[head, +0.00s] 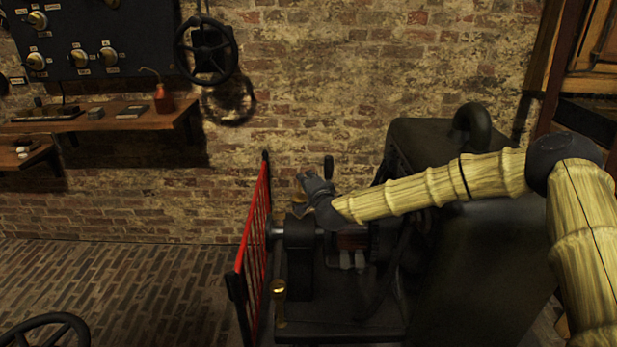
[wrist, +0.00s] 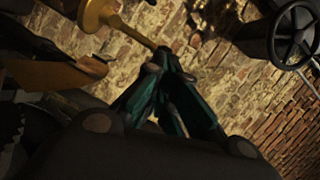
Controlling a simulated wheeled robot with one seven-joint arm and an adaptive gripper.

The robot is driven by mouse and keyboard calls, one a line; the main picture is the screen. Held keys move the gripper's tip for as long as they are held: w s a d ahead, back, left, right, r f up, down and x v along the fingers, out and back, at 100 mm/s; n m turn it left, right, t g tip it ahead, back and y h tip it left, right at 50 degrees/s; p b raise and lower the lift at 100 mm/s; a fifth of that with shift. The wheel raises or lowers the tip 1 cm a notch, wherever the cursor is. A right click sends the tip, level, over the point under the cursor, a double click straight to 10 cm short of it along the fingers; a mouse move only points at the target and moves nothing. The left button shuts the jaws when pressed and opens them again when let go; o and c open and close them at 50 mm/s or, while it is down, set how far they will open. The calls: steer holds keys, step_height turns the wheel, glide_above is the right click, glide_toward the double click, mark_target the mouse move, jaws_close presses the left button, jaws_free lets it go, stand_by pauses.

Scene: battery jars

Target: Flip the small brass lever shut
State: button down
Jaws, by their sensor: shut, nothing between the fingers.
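A small brass piece (head: 299,197) shows beside my gripper (head: 308,177) on top of the dark machine, partly hidden by it. In the wrist view, a brass rod with a rounded head (wrist: 98,14) runs down to the fingertips of my gripper (wrist: 163,54). The fingers are drawn together with nothing between them. The tips look touching or very close to the rod; I cannot tell which. Another small brass upright with a round top (head: 279,300) stands at the machine's front left, apart from my gripper. I cannot tell for certain which brass piece is the lever.
A red guard rail (head: 254,228) stands along the machine's left side. A large dark housing (head: 470,260) fills the right, beneath my arm. A black handwheel (head: 207,50) is on the brick wall, beside a wooden shelf (head: 100,120). The brick floor at left is mostly open.

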steer(key=shift+a+r, duration=0.15)
steer(key=shift+a+r+n+h+p, duration=0.25)
steer(key=shift+a+n+p, duration=0.35)
steer(key=shift+n+p, duration=0.7)
steer(key=shift+a+f+n+g+h+p, duration=0.15)
steer(key=shift+a+n+g+h+p, duration=0.25)
steer(key=shift+p, duration=0.8)
